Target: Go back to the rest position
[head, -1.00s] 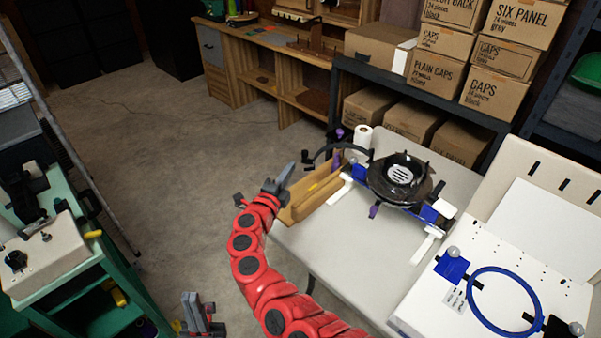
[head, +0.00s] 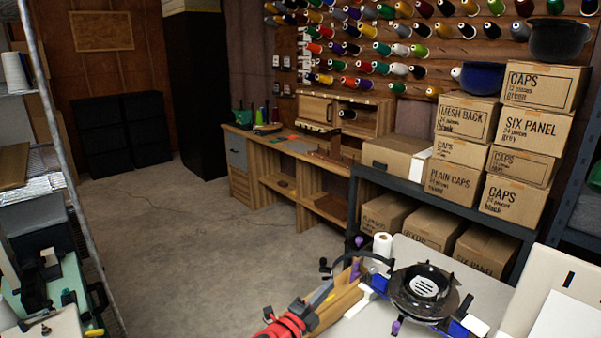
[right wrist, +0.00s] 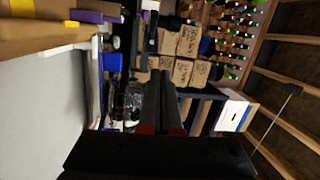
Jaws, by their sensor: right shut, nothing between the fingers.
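My right gripper (head: 322,291) shows at the bottom of the head view, at the end of my red arm. It is shut and empty, beside the wooden tray (head: 345,304) at the near table's left end. In the right wrist view its dark fingers (right wrist: 160,80) lie together with nothing between them. My left gripper is outside the head view.
A black cap hoop device (head: 423,288) with blue clamps stands on the pale table, beside a white thread cone (head: 382,244). Cap boxes (head: 452,186) fill the shelf behind. A wooden workbench (head: 278,180) stands farther back. The concrete floor (head: 190,245) at left is open.

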